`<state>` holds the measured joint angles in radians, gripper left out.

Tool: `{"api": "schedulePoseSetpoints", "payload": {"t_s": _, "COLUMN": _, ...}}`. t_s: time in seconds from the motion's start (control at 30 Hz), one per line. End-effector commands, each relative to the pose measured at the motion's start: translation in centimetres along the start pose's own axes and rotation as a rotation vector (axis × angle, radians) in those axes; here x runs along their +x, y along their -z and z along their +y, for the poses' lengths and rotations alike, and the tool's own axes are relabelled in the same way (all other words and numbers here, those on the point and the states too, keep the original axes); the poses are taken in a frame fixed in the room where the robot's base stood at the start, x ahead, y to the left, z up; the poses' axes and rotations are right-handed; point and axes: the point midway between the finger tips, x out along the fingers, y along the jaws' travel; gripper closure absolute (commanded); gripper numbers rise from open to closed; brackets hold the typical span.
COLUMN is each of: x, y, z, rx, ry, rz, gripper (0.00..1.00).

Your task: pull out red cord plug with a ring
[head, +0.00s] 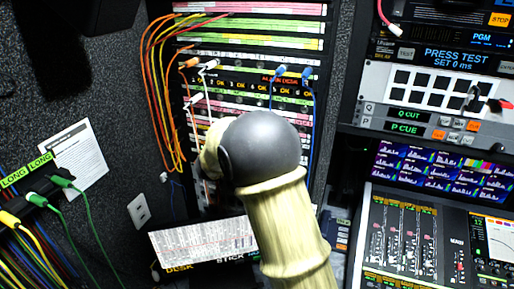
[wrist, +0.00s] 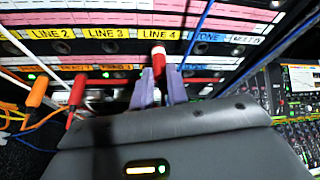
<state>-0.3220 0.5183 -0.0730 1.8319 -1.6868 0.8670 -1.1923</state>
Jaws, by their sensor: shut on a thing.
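In the wrist view, a red plug with a pale ring (wrist: 158,60) stands up between my fingertips, just below the yellow LINE 4 label. My gripper (wrist: 161,76) is shut on this plug, one purple finger on each side. The plug's top end meets the panel row at the label; I cannot tell whether it is seated in a socket. In the head view my arm covers the gripper and the plug.
A second red plug (wrist: 75,94) and an orange plug (wrist: 37,92) sit left of my gripper. White and blue cords cross the patch panel (head: 250,45). Orange and yellow cords hang at its left. A mixing console (head: 420,235) stands at right.

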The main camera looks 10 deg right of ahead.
Motion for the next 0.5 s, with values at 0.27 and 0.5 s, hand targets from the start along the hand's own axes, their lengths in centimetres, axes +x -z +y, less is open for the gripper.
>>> {"api": "schedulePoseSetpoints", "payload": {"t_s": 0.27, "x": -0.20, "y": 0.09, "z": 0.03, "rx": 0.000, "ry": -0.001, "rz": 0.000, "gripper": 1.00}}
{"api": "schedulePoseSetpoints", "payload": {"t_s": 0.5, "x": -0.48, "y": 0.24, "z": 0.06, "rx": 0.000, "ry": -0.001, "rz": 0.001, "gripper": 1.00}}
